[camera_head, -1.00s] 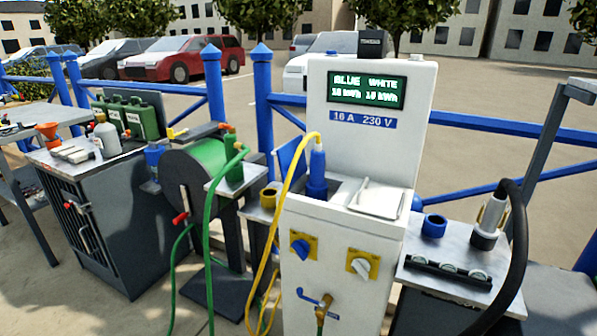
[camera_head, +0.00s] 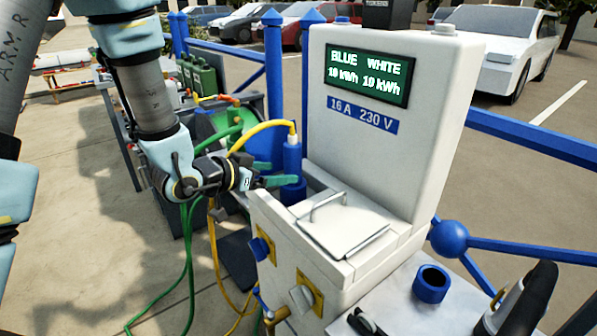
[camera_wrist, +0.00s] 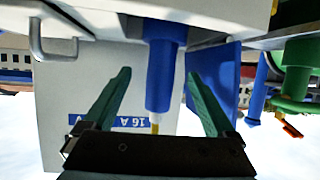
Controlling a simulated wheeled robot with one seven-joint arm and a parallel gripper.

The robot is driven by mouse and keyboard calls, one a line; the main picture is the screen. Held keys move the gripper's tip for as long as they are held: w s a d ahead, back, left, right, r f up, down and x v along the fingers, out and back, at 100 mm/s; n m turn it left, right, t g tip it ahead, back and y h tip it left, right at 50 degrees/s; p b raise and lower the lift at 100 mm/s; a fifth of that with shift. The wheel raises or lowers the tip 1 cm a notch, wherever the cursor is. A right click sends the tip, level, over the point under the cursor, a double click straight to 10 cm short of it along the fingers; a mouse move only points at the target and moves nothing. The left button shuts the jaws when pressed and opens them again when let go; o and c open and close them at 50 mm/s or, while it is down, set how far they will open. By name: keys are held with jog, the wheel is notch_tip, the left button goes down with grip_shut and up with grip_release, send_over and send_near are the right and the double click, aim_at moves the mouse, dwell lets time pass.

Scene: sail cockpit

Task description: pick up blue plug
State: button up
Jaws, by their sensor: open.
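The blue plug (camera_head: 291,158) stands upright in a blue socket (camera_head: 294,190) on the white pedestal (camera_head: 400,165), with a yellow cable (camera_head: 262,127) leaving its top. My gripper (camera_head: 284,181) reaches in from the left at the plug's lower part. In the wrist view, which is upside down, the blue plug (camera_wrist: 162,75) lies between the two green fingers of my gripper (camera_wrist: 157,75). The fingers are open, with a gap visible on both sides of the plug. The far finger is partly hidden in the head view.
A lid with a metal handle (camera_head: 327,205) lies right beside the socket. Green hoses (camera_head: 190,270) and the yellow cable hang left of the pedestal. A blue ring (camera_head: 432,283) and a black-handled connector (camera_head: 515,305) stand on the right shelf. Blue railings (camera_head: 535,138) run behind.

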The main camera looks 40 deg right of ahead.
aim_at(301, 170)
jog(key=p+x, duration=0.2)
jog(key=x, duration=0.7)
jog(key=shift+w+d+f+p, duration=0.2)
jog(key=shift+d+p, duration=0.1)
jog(key=shift+p, duration=0.1)
jog(key=shift+c, duration=0.2)
grip_shut()
